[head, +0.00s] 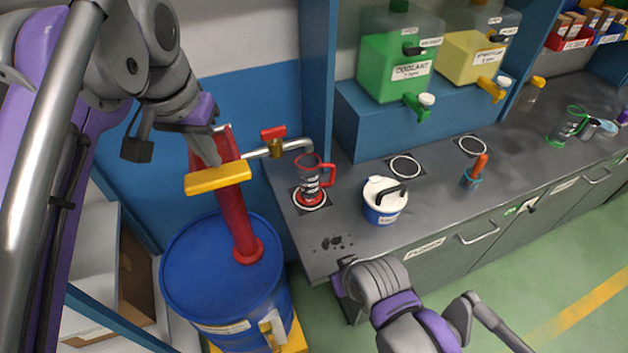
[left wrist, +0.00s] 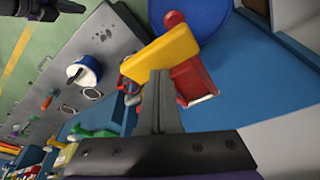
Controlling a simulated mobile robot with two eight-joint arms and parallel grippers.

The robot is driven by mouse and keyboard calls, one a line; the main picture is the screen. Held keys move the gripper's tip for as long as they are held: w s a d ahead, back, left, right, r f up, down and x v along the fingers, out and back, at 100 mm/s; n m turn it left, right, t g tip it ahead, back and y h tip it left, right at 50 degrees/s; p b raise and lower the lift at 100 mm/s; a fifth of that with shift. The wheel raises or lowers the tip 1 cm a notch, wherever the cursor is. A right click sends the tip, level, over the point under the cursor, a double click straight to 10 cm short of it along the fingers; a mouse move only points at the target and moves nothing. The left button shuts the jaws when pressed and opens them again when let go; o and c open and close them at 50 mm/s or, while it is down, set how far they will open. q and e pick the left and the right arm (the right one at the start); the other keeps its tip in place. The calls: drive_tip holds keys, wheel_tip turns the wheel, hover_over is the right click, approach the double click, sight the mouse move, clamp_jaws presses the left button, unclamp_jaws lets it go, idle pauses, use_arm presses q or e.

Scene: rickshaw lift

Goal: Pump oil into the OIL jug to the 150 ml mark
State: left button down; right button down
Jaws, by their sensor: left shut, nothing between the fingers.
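The blue drum (head: 185,280) carries a red pump (head: 238,220) with a yellow handle bar (head: 218,179) and a metal spout (head: 297,146) with a red-topped tap. The clear jug with a red handle (head: 311,180) stands upright under the spout; its label and oil level are too small to read. My left gripper (head: 208,150) is shut and empty, its fingertips close above or against the yellow bar. In the left wrist view the fingers (left wrist: 160,100) overlap the yellow bar (left wrist: 168,55); contact cannot be told. My right gripper (head: 345,283) is at the counter's front edge, its fingers unclear.
Green and yellow tanks (head: 400,65) stand on a blue shelf behind. Dark spots (head: 333,243) mark the counter's near corner.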

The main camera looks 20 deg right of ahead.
sight(215, 174)
idle(0.4)
